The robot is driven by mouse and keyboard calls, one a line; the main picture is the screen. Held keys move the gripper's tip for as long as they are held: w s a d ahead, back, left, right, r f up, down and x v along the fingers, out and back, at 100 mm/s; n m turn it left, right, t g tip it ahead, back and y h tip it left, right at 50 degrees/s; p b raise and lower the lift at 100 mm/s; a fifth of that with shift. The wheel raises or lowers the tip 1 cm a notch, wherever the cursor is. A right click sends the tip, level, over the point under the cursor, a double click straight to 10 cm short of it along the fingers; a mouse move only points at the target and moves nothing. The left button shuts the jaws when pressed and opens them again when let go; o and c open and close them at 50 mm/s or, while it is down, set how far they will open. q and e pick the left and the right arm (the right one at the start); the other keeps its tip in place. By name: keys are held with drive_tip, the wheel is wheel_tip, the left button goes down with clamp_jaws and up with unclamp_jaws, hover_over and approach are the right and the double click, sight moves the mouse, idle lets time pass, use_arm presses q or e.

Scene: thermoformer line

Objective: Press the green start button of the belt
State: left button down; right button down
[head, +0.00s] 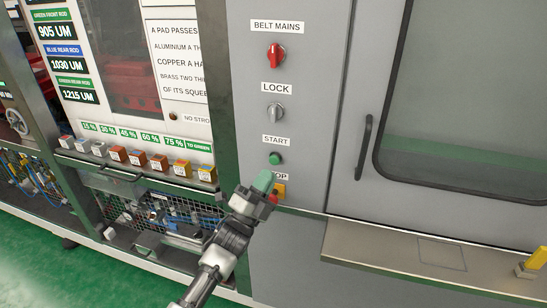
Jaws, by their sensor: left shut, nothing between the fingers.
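The green start button (275,158) is on the grey control panel (266,101), under a START label (276,140). It shows uncovered. My left gripper (266,184) is shut and empty, with its tip a little below the start button in the picture. It overlaps the STOP label (282,177) and partly hides the red stop button (273,197) on its yellow plate (281,188). I cannot tell whether the gripper touches the panel. My right gripper is not in view.
Above are a red BELT MAINS switch (276,55) and a grey LOCK switch (275,112). A door with a dark handle (363,148) and a metal shelf (420,264) stand at the right. Several coloured blocks (158,163) line a ledge at the left.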

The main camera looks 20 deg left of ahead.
use_arm(q)
drive_tip(key=shift+s+a+p, duration=0.1)
drive_tip(key=shift+s+p, duration=0.3)
drive_tip(key=shift+s, duration=0.75)
drive_tip(key=shift+f, duration=0.15)
wheel_tip(320, 180, down, 23)
drive_tip(key=s+a+n+g+y, duration=0.2)
drive_tip(key=n+g+y, duration=0.35)
drive_tip(key=n, duration=0.25)
drive_tip(key=s+a+f+n+g+y, duration=0.1)
drive_tip(key=s+f+n+g+y, duration=0.15)
drive_tip(key=s+f, duration=0.4)
drive_tip(key=s+f+n+g+y, duration=0.1)
drive_tip(key=s+f+g, duration=0.2)
drive_tip(key=f, duration=0.7)
drive_tip(key=s+a+f+n+g+y, duration=0.1)
drive_tip(key=s+f+n+g, duration=0.15)
drive_tip(key=s+f, duration=0.4)
drive_tip(key=s+a+f+n+g, duration=0.1)
drive_tip(key=s+f+g, duration=0.2)
drive_tip(key=s+f, duration=0.4)
drive_tip(key=s+f+n+g, duration=0.1)
drive_tip(key=s+f+g, duration=0.2)
drive_tip(key=s, duration=0.9)
drive_tip(key=s+a+f+n+g+y, duration=0.1)
drive_tip(key=s+f+n+g, duration=0.1)
drive_tip(key=s, duration=1)
drive_tip(key=shift+s+a+f+g, duration=0.2)
drive_tip(key=shift+a+f+g, duration=0.1)
drive_tip(key=shift+f+g, duration=0.35)
